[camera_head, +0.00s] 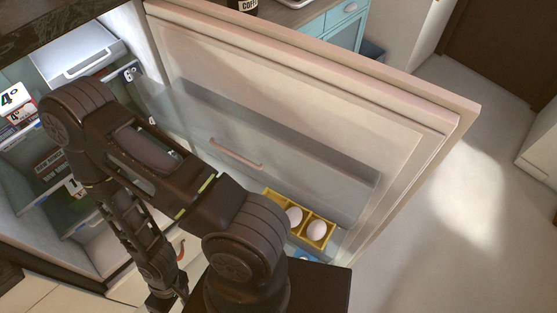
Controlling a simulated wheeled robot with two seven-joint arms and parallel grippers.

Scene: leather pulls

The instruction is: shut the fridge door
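The fridge door (400,110) stands wide open, its inner side with clear shelves facing me. A pinkish bar (236,155) shows on the inner side. Two white eggs sit in a yellow egg tray (318,230) low in the door. The lit fridge interior (95,235) is at the left, partly hidden behind my arm. My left arm crosses in front of the opening and bends down to the bottom edge. The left gripper (166,300) is at that edge, with its fingers not clearly seen. My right gripper is out of view.
A white box marked 4 (14,103) stands on a fridge shelf at the far left. A teal cabinet (340,25) with a counter is behind the door. The pale floor (440,230) right of the door is clear.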

